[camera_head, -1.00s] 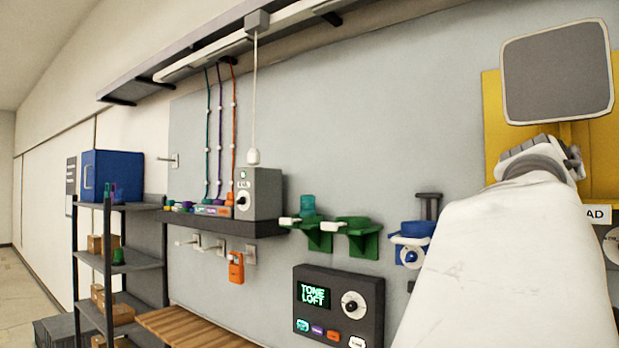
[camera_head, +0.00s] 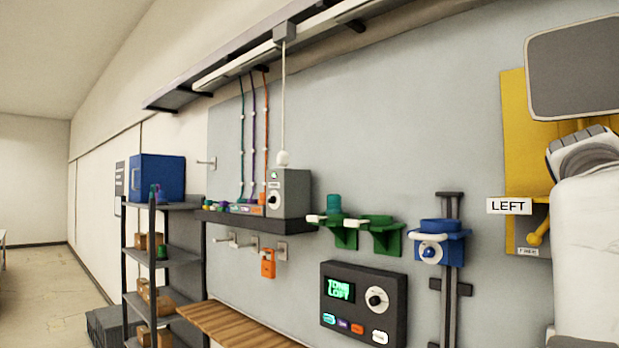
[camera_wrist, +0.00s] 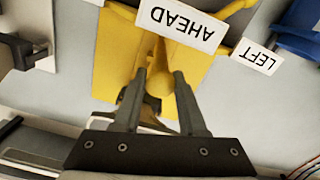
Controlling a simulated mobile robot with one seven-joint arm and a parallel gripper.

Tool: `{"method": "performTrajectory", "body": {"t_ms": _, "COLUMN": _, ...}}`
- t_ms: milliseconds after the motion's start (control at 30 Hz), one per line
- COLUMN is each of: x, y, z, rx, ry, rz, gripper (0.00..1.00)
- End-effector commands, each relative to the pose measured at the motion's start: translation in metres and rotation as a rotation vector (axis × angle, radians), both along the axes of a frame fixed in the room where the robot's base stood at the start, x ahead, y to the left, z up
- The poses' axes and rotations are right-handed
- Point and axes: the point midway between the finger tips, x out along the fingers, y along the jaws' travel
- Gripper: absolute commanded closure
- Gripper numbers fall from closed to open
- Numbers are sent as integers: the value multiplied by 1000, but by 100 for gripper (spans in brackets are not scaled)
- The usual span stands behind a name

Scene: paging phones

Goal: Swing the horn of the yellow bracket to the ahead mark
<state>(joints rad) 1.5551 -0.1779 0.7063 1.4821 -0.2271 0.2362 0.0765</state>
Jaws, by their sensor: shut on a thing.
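The yellow bracket (camera_head: 514,125) is on the grey wall at the right of the head view, partly hidden by my arm. It also shows in the wrist view (camera_wrist: 108,70), which is upside down. The AHEAD label (camera_wrist: 183,25) is in front of the bracket there, close to my fingertips. The LEFT label (camera_head: 509,206) is at the bracket's lower left. My gripper (camera_wrist: 158,88) is shut on a yellow part of the horn (camera_wrist: 158,76), roughly in line with the AHEAD label. The fingers partly hide this part. In the head view my arm covers the AHEAD label.
A large grey panel with a light rim (camera_head: 575,70) stands before the bracket, top right.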

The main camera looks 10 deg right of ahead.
Motion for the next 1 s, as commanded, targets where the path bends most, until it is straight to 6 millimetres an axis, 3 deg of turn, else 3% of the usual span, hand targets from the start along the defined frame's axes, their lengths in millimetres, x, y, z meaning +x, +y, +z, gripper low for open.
{"method": "performTrajectory", "body": {"t_ms": 667, "x": -1, "y": -2, "z": 4, "rx": -11, "ry": -3, "rz": 3, "gripper": 100}}
{"method": "performTrajectory", "body": {"t_ms": 700, "x": -1, "y": -2, "z": 3, "rx": -11, "ry": -3, "rz": 3, "gripper": 52}}
{"method": "performTrajectory", "body": {"t_ms": 833, "x": -1, "y": -3, "z": 2, "rx": -8, "ry": -1, "rz": 3, "gripper": 29}}
{"method": "performTrajectory", "body": {"t_ms": 1000, "x": -1, "y": -3, "z": 1, "rx": -5, "ry": 0, "rz": 2, "gripper": 29}}
